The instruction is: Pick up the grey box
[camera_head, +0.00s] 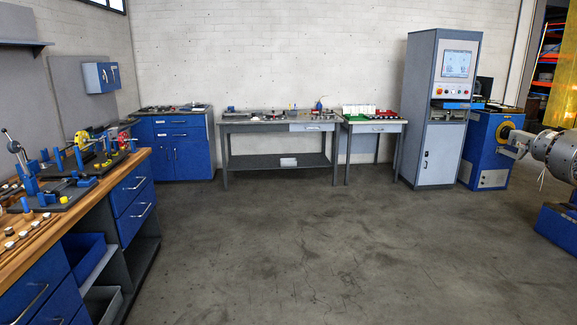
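A grey open-topped box (103,303) sits low in the open shelving of the left workbench, at the lower left of the head view. The picture's lower edge cuts off part of it. A blue open-topped box (84,254) stands on the shelf above it. Neither of my grippers is in view.
The left workbench (128,172) has a wooden top with fixtures and small parts. A blue cabinet (186,158), a grey table (258,127), a smaller table (376,128) and a control cabinet (440,150) line the wall. A machine (560,160) stands at right. The middle floor is clear.

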